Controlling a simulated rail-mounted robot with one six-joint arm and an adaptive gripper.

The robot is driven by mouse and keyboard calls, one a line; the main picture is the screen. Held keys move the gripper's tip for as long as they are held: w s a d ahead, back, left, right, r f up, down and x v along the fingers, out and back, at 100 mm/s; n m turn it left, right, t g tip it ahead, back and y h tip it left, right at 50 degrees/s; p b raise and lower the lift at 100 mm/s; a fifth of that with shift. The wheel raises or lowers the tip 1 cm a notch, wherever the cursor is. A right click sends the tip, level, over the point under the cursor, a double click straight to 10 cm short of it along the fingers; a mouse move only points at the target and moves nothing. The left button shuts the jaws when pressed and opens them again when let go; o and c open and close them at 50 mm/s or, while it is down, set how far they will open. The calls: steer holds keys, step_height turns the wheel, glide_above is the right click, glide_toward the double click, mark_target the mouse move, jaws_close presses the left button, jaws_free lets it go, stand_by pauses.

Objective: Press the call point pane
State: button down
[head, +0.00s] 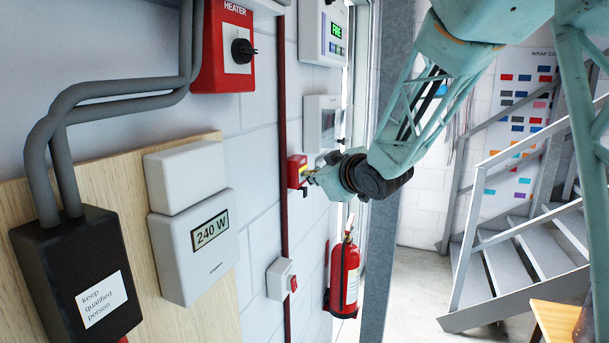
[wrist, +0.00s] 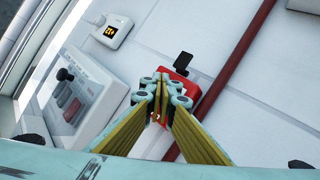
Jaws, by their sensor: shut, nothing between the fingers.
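The call point is a small red box (head: 297,171) on the white wall, beside the dark red vertical pipe. In the wrist view the red box (wrist: 193,91) shows behind my fingers, with a black flap (wrist: 184,63) standing out at its upper edge. My gripper (head: 309,176) is at the front of the box. In the wrist view its yellow fingers (wrist: 159,98) are shut together and empty, with the tips over the box. The pane is hidden behind the fingers. I cannot tell whether the tips touch it.
The red pipe (wrist: 232,65) runs close beside the box. A white wall unit (head: 322,123) and a panel with a green display (head: 323,35) are above. A fire extinguisher (head: 344,278) and a small switch box (head: 281,279) are lower down. Stairs (head: 525,255) stand to the right.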

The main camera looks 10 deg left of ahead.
steer(key=shift+s+d, duration=0.1)
steer(key=shift+d, duration=0.1)
steer(key=shift+s+d, duration=0.1)
steer(key=shift+d, duration=0.3)
steer(key=shift+d, duration=0.1)
steer(key=shift+s+d+p, duration=0.1)
steer(key=shift+s+d, duration=0.2)
steer(key=shift+d, duration=0.65)
steer(key=shift+s+d+p, duration=0.15)
steer(key=shift+s+d, duration=0.1)
steer(key=shift+d, duration=0.7)
steer(key=shift+s+d+p, duration=0.1)
steer(key=shift+s+d, duration=0.2)
steer(key=shift+d, duration=0.65)
